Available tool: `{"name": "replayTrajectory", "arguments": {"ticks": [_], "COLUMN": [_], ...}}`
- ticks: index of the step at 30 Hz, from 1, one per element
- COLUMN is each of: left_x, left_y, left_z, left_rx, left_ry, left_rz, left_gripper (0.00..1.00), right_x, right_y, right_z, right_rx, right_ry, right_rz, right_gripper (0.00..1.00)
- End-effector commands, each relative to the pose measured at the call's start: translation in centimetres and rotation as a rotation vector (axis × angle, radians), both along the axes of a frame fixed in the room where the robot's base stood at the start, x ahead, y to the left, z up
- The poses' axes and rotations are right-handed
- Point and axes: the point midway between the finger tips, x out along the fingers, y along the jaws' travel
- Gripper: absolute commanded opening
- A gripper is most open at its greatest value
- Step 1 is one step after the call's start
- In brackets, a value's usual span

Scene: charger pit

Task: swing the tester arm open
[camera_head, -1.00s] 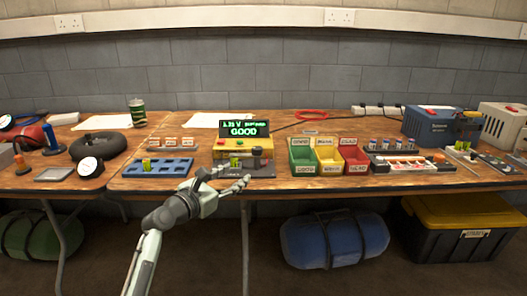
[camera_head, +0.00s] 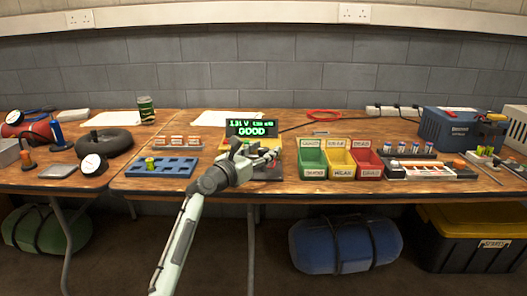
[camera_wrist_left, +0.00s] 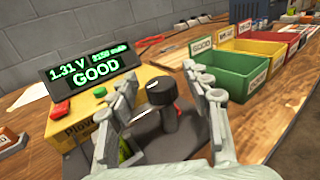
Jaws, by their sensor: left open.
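The tester has a yellow body (camera_wrist_left: 72,118) and a black display (camera_head: 251,128) with green text. In the left wrist view the display (camera_wrist_left: 95,73) reads 1.31 V and GOOD. The tester arm's black round knob (camera_wrist_left: 161,92) stands on a dark stem above the grey base. My left gripper (camera_head: 266,154) is in front of the tester and hides much of it in the head view. In the left wrist view the gripper (camera_wrist_left: 166,84) is open, with a finger on either side of the knob; contact is not clear. A green cell (camera_wrist_left: 126,150) is partly hidden behind the left finger. My right gripper is not in view.
Green (camera_head: 312,158), yellow (camera_head: 340,158) and red (camera_head: 367,158) labelled bins stand close to the right of the tester. A blue tray (camera_head: 162,167) holding a green cell lies to the left. A rack of cells (camera_head: 410,150) stands farther right.

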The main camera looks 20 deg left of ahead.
Motion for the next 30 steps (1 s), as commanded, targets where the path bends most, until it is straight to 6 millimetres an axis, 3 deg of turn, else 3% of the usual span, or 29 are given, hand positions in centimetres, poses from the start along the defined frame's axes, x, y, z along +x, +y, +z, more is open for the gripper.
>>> {"name": "replayTrajectory", "arguments": {"ticks": [5, 17, 30], "left_x": [0.00, -0.03, -0.12], "left_y": [-0.01, -0.01, -0.05], "left_z": [0.02, 0.00, 0.00], "left_rx": [0.001, 0.001, 0.001], "left_ry": [0.000, 0.000, 0.001], "left_rz": [0.000, 0.000, -0.004], "left_gripper": [0.49, 0.01, 0.00], "right_x": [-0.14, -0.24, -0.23], "right_y": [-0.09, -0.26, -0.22], "right_z": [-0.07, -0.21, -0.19], "right_rx": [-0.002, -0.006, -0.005], "right_ry": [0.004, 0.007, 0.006], "right_rz": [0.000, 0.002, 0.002], "right_gripper": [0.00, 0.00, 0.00]}}
